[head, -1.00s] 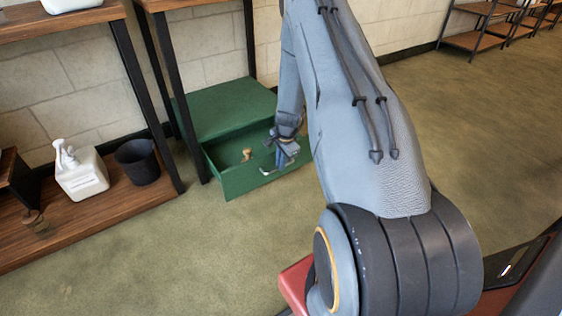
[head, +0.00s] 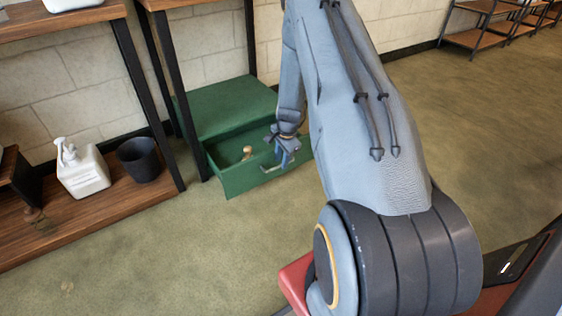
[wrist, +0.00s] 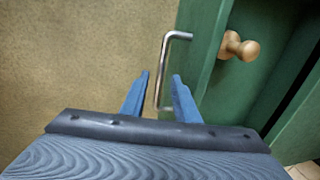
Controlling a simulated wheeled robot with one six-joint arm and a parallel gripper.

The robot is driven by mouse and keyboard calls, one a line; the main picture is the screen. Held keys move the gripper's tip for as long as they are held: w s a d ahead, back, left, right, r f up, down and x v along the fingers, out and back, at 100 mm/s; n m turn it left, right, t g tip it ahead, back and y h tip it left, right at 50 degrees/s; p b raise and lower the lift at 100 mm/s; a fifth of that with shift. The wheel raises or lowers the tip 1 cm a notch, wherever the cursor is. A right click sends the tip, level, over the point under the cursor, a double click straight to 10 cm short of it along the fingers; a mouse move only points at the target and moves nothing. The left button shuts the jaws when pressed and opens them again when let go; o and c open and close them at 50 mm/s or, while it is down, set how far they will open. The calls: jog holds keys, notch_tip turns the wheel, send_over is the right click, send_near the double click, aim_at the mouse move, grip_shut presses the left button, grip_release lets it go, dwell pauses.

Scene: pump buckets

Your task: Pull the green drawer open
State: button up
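The green drawer (head: 240,179) stands pulled out from its green cabinet (head: 235,104), and I see into it from above. It also shows in the wrist view (wrist: 206,45). Its metal bar handle (wrist: 164,62) is on the outer face of the front panel. My gripper (head: 283,164) is at the handle. In the wrist view my gripper (wrist: 161,75) has its two blue fingers apart, with the handle bar in the gap between them. A clear gap shows beside the bar, so the fingers are not closed on it.
A wooden knob-like object (wrist: 239,46) is inside the drawer. Left of the cabinet, a low wooden shelf (head: 120,200) holds a white pump bottle (head: 82,173) and a dark bucket (head: 139,160). The floor (head: 215,250) before the drawer is clear.

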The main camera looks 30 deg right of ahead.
notch_tip(320, 180, up, 6)
jog(key=s+p, duration=0.1)
jog(key=p, duration=0.1)
jog(key=shift+r, duration=0.2)
jog(key=shift+s, duration=0.1)
